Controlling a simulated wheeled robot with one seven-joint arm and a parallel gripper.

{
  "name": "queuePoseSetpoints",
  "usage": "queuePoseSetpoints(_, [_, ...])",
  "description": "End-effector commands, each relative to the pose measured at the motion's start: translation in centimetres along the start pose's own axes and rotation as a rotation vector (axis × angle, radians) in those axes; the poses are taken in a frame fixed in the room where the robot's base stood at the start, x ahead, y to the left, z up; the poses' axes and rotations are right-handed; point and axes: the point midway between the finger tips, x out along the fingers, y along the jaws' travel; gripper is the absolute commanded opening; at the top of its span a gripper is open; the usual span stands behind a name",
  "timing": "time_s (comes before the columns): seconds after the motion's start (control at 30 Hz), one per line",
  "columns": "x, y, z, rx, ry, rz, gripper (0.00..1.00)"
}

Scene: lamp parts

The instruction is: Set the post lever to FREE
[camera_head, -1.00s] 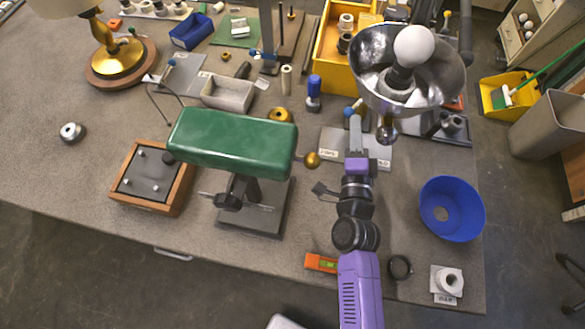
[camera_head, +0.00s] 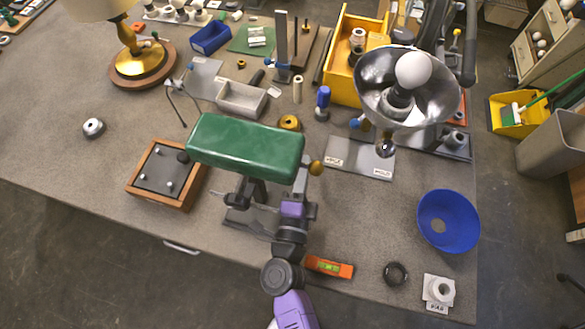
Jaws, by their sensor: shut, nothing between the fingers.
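The grey plate (camera_head: 358,155) with two small white labels, one at its left and one at its right, lies right of the green lamp head. The lettering is too small to read surely. A blue knob (camera_head: 364,124) shows at the plate's far edge, left of the lamp dish; it may be the lever's end, but the dish hides much there, so its setting cannot be told. My gripper (camera_head: 297,192) is left of and nearer than the plate, at the right end of the green lamp head (camera_head: 247,148). It is shut and empty, apart from the knob; its fingertips are poorly visible.
The metal lamp dish (camera_head: 365,82) with a white bulb overhangs the plate's far right. A brass ball (camera_head: 316,168) sticks out beside my gripper. Table between level and plate is clear.

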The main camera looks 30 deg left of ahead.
Motion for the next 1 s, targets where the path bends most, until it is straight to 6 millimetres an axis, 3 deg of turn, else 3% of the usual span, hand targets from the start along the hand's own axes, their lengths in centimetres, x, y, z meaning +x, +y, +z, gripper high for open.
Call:
queuePoseSetpoints(0.23, [-1.2, -0.3, 2.3, 0.001, 0.000, -0.001, 0.00])
queuePoseSetpoints(1.0, [-1.3, -0.8, 3.0, -0.035, -0.025, -0.013, 0.00])
